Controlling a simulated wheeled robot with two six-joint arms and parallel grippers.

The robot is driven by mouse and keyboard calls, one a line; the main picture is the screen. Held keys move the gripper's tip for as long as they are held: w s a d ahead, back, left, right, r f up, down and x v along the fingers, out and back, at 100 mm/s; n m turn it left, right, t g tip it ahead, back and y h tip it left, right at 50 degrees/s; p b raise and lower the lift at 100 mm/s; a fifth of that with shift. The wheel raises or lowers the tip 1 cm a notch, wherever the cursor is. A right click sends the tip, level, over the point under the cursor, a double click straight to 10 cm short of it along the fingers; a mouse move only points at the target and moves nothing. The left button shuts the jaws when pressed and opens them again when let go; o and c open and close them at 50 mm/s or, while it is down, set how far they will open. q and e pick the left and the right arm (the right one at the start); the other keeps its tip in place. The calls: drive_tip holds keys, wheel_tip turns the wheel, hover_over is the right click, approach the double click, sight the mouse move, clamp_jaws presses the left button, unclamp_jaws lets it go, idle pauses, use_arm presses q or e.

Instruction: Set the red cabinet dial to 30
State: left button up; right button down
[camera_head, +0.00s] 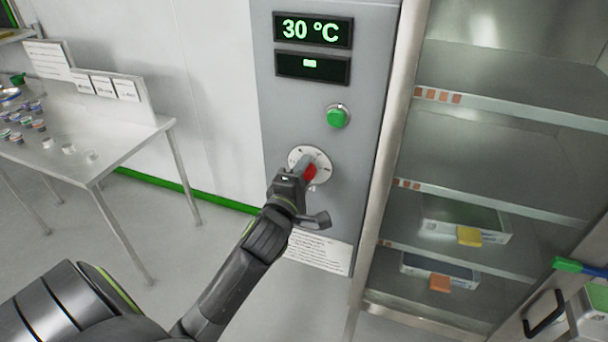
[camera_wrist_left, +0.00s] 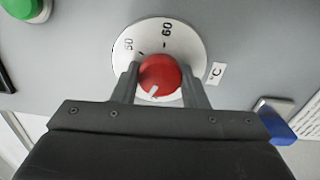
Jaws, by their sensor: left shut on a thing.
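The red dial (camera_head: 311,172) sits on a round white scale plate (camera_head: 323,158) on the grey cabinet panel. In the left wrist view the red dial (camera_wrist_left: 160,76) has a white pointer mark at its lower edge. The numbers 60 and what looks like 50 show on the upper part of the plate (camera_wrist_left: 186,38); its lower part is hidden by my gripper. My left gripper (camera_head: 303,166) is shut on the dial, one finger on each side, as the left wrist view (camera_wrist_left: 160,84) shows. The upper display (camera_head: 312,30) reads 30 °C. My right gripper is not seen.
A second display (camera_head: 312,67) shows a small green mark. A green button (camera_head: 337,117) is above the dial. A notice (camera_head: 318,252) is below. Open shelves (camera_head: 500,140) with boxes stand at right. A table (camera_head: 110,150) with small cups is at left.

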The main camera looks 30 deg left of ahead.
use_arm(q)
drive_tip(key=shift+f+n, duration=0.15)
drive_tip(key=shift+n, duration=2.05)
drive_tip(key=o, duration=1)
drive_tip(key=shift+c, duration=0.2)
